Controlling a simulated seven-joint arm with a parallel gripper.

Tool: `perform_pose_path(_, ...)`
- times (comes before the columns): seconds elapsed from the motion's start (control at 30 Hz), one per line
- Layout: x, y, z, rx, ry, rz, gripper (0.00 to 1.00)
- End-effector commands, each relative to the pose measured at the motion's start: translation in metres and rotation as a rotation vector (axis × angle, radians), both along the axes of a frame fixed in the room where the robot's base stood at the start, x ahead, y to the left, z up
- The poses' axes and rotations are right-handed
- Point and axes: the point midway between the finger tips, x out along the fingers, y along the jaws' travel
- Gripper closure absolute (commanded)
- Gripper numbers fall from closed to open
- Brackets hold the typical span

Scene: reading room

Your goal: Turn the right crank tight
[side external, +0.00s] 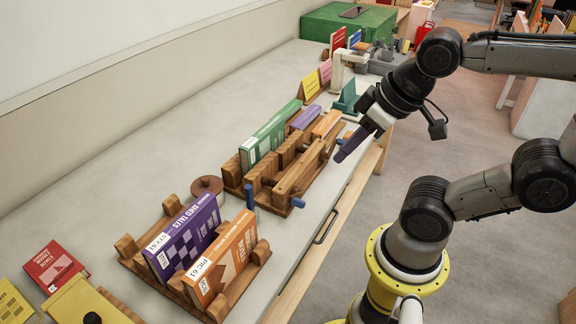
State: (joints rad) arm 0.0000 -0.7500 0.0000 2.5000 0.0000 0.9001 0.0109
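A wooden book press (290,184) stands at the table's front edge, with green (268,137), purple (304,118) and orange (326,124) books upright in or behind it. Blue crank handles show at its left end: one stands upright (249,196) and one points toward the front edge (298,202). At the right end a small part of what seems to be the right crank (340,141) shows beside my gripper; the rest is hidden. My gripper (342,157) has dark purple fingers pointing down-left, close to that end. I cannot tell contact or finger gap.
A wooden rack (138,257) with purple (184,240) and orange (222,262) books stands nearer the camera. A brown round disc (207,186) lies behind it. A green bookend (346,97) and small coloured cards stand beyond the press.

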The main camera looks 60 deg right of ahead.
Motion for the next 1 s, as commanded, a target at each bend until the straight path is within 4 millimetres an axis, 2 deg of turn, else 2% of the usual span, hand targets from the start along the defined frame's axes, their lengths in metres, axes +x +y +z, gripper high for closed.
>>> perform_pose_path(0.03, 0.000, 0.000, 0.000, 0.009, 0.002, -0.016, 0.73)
perform_pose_path(0.17, 0.002, 0.000, 0.010, 0.058, -0.006, -0.108, 0.50)
perform_pose_path(0.3, 0.026, -0.008, 0.033, 0.133, 0.014, -0.297, 0.28)
perform_pose_path(0.47, 0.057, -0.032, 0.047, 0.192, 0.060, -0.525, 0.28)
perform_pose_path(0.57, 0.080, -0.056, 0.050, 0.226, 0.097, -0.688, 0.28)
perform_pose_path(0.67, 0.102, -0.090, 0.048, 0.260, 0.139, -0.864, 0.28)
perform_pose_path(0.8, 0.125, -0.147, 0.033, 0.302, 0.201, -1.102, 0.28)
perform_pose_path(0.9, 0.132, -0.192, 0.016, 0.327, 0.248, -1.253, 0.28)
perform_pose_path(1.0, 0.130, -0.233, -0.006, 0.347, 0.296, -1.365, 0.28)
